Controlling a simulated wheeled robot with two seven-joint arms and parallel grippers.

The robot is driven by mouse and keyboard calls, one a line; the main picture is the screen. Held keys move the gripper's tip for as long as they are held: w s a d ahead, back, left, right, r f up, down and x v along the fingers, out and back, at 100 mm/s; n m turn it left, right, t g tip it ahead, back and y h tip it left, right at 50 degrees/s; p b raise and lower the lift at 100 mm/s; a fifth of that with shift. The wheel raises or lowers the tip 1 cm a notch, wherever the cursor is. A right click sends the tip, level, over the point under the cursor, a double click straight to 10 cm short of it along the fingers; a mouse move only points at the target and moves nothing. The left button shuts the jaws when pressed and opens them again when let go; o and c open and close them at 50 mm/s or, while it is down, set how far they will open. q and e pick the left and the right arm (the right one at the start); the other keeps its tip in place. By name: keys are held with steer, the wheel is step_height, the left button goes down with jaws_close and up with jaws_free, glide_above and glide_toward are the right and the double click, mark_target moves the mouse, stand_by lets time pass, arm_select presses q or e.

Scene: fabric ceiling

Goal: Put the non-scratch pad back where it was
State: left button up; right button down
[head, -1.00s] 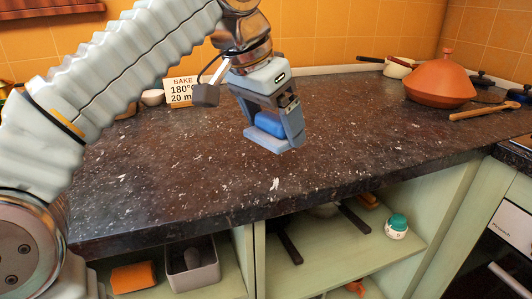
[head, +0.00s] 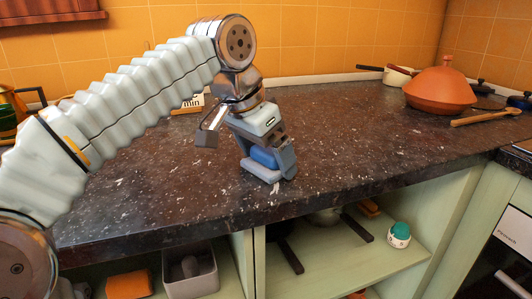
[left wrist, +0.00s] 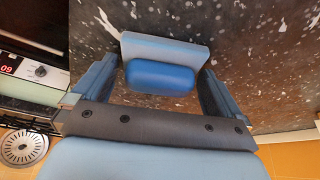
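The non-scratch pad has a rounded blue grip on a flat pale-blue base (head: 261,172). It also shows in the left wrist view (left wrist: 160,77). My left gripper (head: 265,160) points down over the front part of the dark counter. The pad's base is low and near the counter top. I cannot tell whether it touches. My right gripper is not in view.
The speckled counter (head: 350,130) is clear around the gripper. An orange tagine (head: 440,88) and a wooden spoon (head: 485,117) are at the right. An open shelf below holds an orange block (head: 129,285), a grey bin (head: 190,278) and a teal-topped timer (head: 399,235).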

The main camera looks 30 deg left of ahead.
arm_select(q)
steer(key=p+v, duration=0.3)
steer(key=v, duration=0.9)
steer(key=shift+w+r, duration=0.1)
